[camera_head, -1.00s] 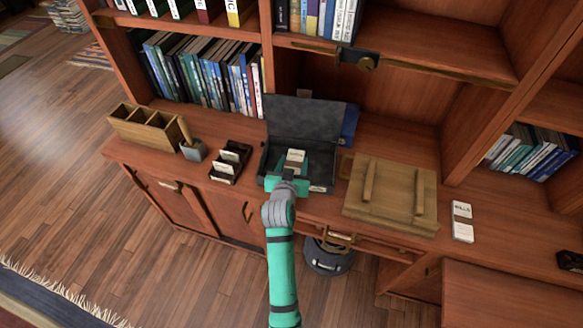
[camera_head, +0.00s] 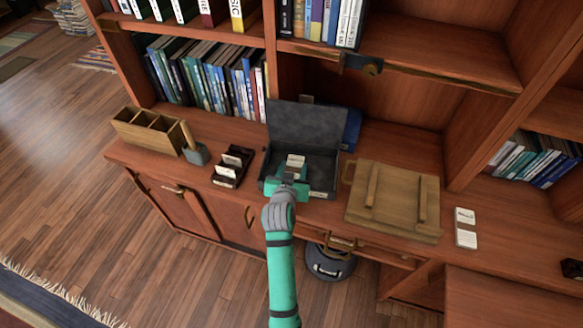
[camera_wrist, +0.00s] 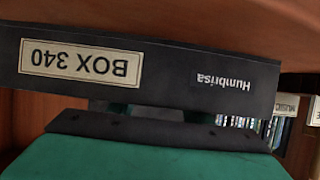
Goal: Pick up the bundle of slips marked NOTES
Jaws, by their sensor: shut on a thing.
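An open dark grey box (camera_head: 325,190) stands on the desk with its lid raised at the back. A small bundle of pale slips (camera_head: 296,161) shows in it, just beyond my gripper; its marking is too small to read. My gripper (camera_head: 291,174), with teal fingers, reaches in over the box's front and is shut on the bundle. In the wrist view the box's front wall (camera_wrist: 180,80) appears upside down, labelled "BOX 340" and "Humbrisa". It hides the fingertips and the bundle there.
A dark card holder (camera_head: 232,167) and wooden organiser (camera_head: 150,132) stand to the left. A wooden board with bars (camera_head: 393,203) lies close on the right. Farther right is another labelled white bundle (camera_head: 466,228). A shelf (camera_head: 430,55) overhangs the back.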

